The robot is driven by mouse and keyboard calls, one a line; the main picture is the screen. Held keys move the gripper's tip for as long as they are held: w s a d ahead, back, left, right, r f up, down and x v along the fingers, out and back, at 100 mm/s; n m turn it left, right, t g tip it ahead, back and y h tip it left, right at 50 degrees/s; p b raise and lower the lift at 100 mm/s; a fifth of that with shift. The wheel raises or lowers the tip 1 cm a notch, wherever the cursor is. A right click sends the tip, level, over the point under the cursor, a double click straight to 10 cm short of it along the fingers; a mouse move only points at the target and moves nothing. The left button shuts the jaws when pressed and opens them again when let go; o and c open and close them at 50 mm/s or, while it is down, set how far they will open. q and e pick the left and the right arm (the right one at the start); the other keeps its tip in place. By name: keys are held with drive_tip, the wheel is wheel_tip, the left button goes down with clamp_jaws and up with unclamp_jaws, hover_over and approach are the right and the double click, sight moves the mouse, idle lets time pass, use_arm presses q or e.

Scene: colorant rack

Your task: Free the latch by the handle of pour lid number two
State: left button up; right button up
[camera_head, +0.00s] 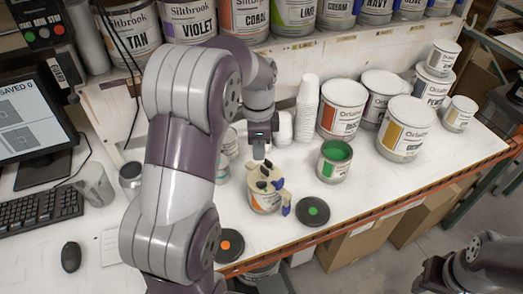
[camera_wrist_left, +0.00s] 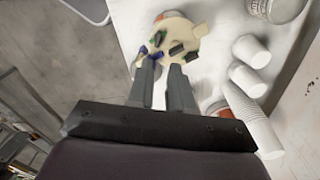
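A cream pour lid (camera_head: 256,181) sits on a small can (camera_head: 264,203) with an orange label, at mid-table in the head view. It carries dark latch pieces and a blue-tipped part (camera_head: 286,210) on its right side. The lid also shows in the left wrist view (camera_wrist_left: 194,29), with black, green and blue pieces on it. I cannot read a number on it. My left gripper (camera_head: 259,153) is above the lid, pointing down. In the wrist view its two fingers (camera_wrist_left: 163,67) are apart with nothing between them. At the lower right, my right arm's dark end (camera_head: 440,274) is partly cut off.
An open can of green paint (camera_head: 334,161) stands right of the lidded can. Two dark round lids, one green-dotted (camera_head: 312,211) and one orange-dotted (camera_head: 229,246), lie near the front edge. White cup stacks (camera_head: 306,110) stand behind. Larger paint cans (camera_head: 405,130) fill the back right.

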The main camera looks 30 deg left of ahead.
sight(259, 182)
use_arm(q)
drive_tip(key=s+a+f+n+h+b, duration=0.2)
drive_tip(key=s+a+n, duration=0.1)
drive_tip(key=a, duration=0.3)
drive_tip(key=d+f+m+b, duration=0.1)
drive_tip(key=f+b, duration=0.1)
drive_tip(key=b, duration=0.1)
drive_tip(key=w+d+f+m+t+h+b, duration=0.1)
drive_tip(key=d+f+b, duration=0.1)
drive_tip(key=f+b, duration=0.1)
drive_tip(key=d+f+m+t+b, duration=0.1)
drive_tip(key=f+b, duration=0.1)
drive_tip(key=f, duration=0.1)
drive_tip(key=shift+w+d+h+b, duration=0.2)
drive_tip(key=shift+w+h+b, duration=0.2)
drive_tip(key=p+x, duration=0.1)
drive_tip(key=x, duration=0.1)
drive_tip(key=shift+w+d+f+p, duration=0.2)
drive_tip(key=shift+d+p, duration=0.1)
drive_tip(key=shift+d+f, duration=0.15)
drive_tip(key=shift+f, duration=0.15)
clamp_jaws()
